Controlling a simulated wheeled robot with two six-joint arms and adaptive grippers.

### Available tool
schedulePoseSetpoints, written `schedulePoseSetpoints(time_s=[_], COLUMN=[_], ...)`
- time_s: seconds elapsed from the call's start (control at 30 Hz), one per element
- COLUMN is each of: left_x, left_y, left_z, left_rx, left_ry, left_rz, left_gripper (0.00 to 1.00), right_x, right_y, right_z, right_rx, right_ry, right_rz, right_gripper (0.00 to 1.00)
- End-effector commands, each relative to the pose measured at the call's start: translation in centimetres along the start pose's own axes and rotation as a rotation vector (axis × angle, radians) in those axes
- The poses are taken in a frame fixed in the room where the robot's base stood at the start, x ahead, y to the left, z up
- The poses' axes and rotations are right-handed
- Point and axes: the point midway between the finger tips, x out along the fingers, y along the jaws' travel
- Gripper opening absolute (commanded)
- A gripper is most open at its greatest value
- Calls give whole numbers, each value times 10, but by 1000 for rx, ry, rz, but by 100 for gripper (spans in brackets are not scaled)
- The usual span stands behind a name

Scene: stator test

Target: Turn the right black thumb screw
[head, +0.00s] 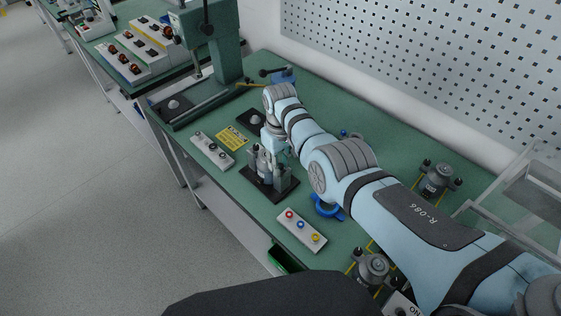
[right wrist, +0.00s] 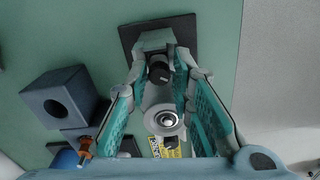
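A test fixture on a black base plate (head: 262,186) stands on the green bench, with upright grey parts on it. My right gripper (head: 270,148) is over this fixture, pointing down. In the right wrist view, a black thumb screw (right wrist: 160,72) shows near the far ends of the two teal-padded fingers of my right gripper (right wrist: 163,75). The fingers are apart, with the screw between them; whether they touch it I cannot tell. A silver round part (right wrist: 167,119) lies nearer the camera between the fingers. The screw is too small to make out in the head view. My left gripper is not in view.
A button box (head: 302,231) and a switch box (head: 212,150) lie along the bench's front edge. A green press (head: 215,50) stands behind the fixture. A blue-grey block (right wrist: 60,97) is beside the gripper.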

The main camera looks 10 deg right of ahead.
Motion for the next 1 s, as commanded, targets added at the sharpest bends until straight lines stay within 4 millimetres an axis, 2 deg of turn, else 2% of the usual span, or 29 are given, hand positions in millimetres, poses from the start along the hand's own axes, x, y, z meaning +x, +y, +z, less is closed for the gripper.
schedulePoseSetpoints(time_s=[0.33, 0.47, 0.57, 0.7, 0.8, 0.9, 1.0], left_x=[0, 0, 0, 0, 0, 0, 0], left_y=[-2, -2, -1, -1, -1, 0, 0], left_z=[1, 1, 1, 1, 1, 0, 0], left_rx=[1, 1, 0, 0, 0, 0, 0], left_ry=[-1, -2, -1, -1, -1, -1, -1], left_rz=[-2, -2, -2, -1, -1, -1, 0], left_gripper=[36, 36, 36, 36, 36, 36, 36], right_x=[-1, -12, -32, -74, -98, -114, -120], right_y=[0, 1, 0, 0, 0, 0, 0], right_z=[0, -2, -1, -2, -2, -2, -1], right_rx=[0, 0, 0, -1, -1, -1, -1], right_ry=[0, 4, 5, 5, 3, 0, -1], right_rz=[1, 2, 2, 2, 2, 2, 1], right_gripper=[36, 36, 36, 36, 36, 36, 36])
